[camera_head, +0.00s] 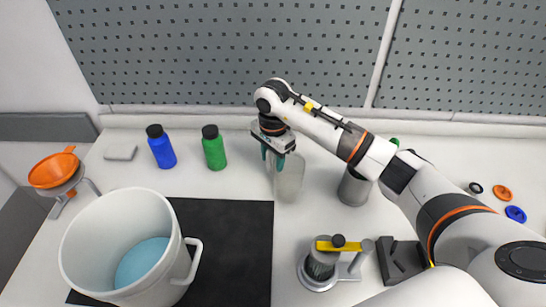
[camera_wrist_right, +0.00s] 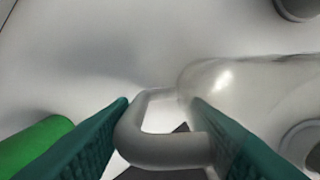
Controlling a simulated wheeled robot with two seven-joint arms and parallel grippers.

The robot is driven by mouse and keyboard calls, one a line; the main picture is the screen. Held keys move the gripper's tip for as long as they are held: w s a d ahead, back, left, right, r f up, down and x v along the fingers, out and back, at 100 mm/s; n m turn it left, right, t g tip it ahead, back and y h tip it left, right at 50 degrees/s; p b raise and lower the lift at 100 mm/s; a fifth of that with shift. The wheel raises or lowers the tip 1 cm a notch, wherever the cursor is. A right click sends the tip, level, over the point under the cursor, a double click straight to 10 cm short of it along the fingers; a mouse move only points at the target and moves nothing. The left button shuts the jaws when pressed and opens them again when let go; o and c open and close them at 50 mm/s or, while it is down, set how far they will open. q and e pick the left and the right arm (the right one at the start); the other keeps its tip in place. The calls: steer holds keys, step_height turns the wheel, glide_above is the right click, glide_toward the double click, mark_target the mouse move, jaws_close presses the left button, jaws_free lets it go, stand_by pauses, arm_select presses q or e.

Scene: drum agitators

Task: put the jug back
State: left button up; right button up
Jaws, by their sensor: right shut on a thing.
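A clear, see-through jug (camera_head: 289,180) is upright near the middle of the bench, just behind the black mat. My right gripper (camera_head: 272,158) points down at the left side of the jug. In the right wrist view its green fingers (camera_wrist_right: 160,108) are on either side of the grey jug handle (camera_wrist_right: 165,150), shut on it. The jug body (camera_wrist_right: 235,85) shows to the right of the handle. I cannot tell whether the jug's base touches the bench. My left gripper is not in view.
A large white vessel (camera_head: 92,235) with blue contents stands on the black mat (camera_head: 235,245). Blue (camera_head: 162,150) and green (camera_head: 214,150) bottles stand left of the jug. A grey cylinder (camera_head: 353,190) stands to its right, and a yellow-topped device (camera_head: 322,262) in front.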

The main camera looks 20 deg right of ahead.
steer(key=shift+f, duration=0.4)
steer(key=shift+f, duration=0.1)
steer(key=shift+f, duration=0.15)
steer(key=o, duration=1.4)
